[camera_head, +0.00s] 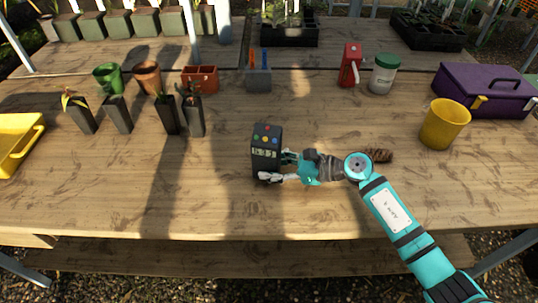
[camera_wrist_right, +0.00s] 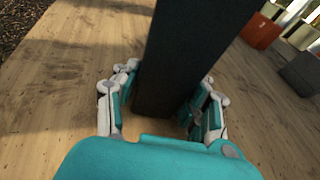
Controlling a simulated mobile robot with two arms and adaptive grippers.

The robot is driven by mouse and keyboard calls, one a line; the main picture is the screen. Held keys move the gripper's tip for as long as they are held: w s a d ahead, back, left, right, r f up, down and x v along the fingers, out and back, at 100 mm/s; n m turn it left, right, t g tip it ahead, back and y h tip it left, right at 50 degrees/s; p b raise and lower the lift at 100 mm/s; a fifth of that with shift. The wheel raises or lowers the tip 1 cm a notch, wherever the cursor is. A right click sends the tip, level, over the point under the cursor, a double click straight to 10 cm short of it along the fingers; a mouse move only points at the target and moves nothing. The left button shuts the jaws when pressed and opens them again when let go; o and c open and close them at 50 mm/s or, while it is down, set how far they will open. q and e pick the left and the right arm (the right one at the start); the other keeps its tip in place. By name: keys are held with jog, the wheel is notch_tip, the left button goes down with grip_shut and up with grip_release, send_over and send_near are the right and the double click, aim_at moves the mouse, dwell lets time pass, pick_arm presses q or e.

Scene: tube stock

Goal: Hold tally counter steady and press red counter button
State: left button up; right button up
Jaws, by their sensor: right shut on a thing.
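The tally counter (camera_head: 266,148) is a dark upright box on the wooden table, with coloured buttons on its top face and a small display below them. A red button is among the buttons at the top. My right gripper (camera_head: 276,168) is shut on the lower part of the counter from the right. In the right wrist view the dark body of the counter (camera_wrist_right: 188,60) stands between the two fingers of the gripper (camera_wrist_right: 165,100). My left gripper is not in view.
A yellow pot (camera_head: 444,124) and purple toolbox (camera_head: 486,90) stand at right. Dark plant pots (camera_head: 167,115) stand at left, a yellow tray (camera_head: 16,138) at far left. The table in front of them is clear.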

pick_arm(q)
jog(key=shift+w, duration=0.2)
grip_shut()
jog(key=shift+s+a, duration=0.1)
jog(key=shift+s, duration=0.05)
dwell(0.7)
